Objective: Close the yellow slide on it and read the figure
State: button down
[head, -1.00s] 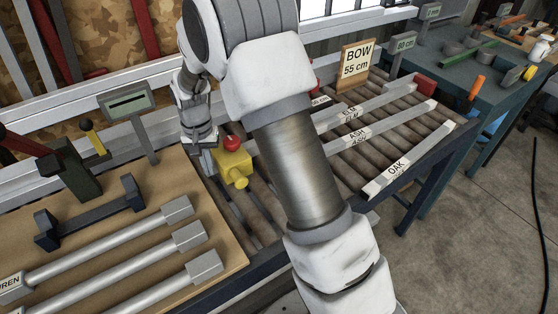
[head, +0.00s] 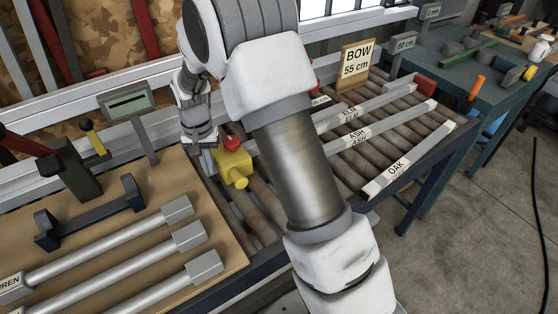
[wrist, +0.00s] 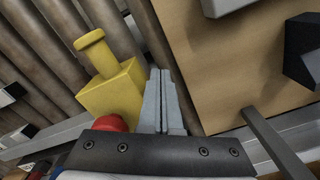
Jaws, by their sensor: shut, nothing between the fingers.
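The yellow slide (head: 234,166) is a block with a round peg on its front and a red knob (head: 232,143) on top. It sits on the rollers beside the tan board. It also shows in the wrist view (wrist: 112,93), with the knob partly hidden by my gripper's body. My gripper (wrist: 165,75) is shut and empty, its fingers together right beside the block; I cannot tell whether they touch it. In the head view my gripper (head: 204,165) is at the block's left. A grey display (head: 126,102) on a post stands behind; no figure is legible on it.
The tan board (head: 105,180) holds several metal bars and a dark cradle (head: 90,212). Labelled bars, including OAK (head: 408,160) and ASH (head: 380,127), lie on the rollers at right. A sign (head: 356,63) reads BOW 55 cm. My arm hides the middle rollers.

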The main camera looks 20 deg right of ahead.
jog(key=shift+f, duration=0.15)
jog(key=shift+f+b, duration=0.4)
jog(key=shift+f, duration=0.05)
jog(key=shift+d, duration=0.1)
dwell(0.6)
jog(key=shift+w+d+p, duration=0.3)
jog(key=shift+w+d, duration=0.6)
jog(key=shift+d, duration=3.45)
jog(key=shift+w+d+p, duration=0.25)
jog(key=shift+w+d, duration=0.6)
jog(key=shift+d, duration=3.45)
jog(key=shift+w+d+p, duration=0.3)
jog(key=shift+w+d, duration=0.6)
jog(key=shift+d, duration=3.45)
jog(key=shift+r, duration=0.15)
notch_tip(320, 180, up, 8)
jog(key=a+p, duration=0.2)
jog(key=p, duration=0.3)
jog(key=shift+s, duration=0.2)
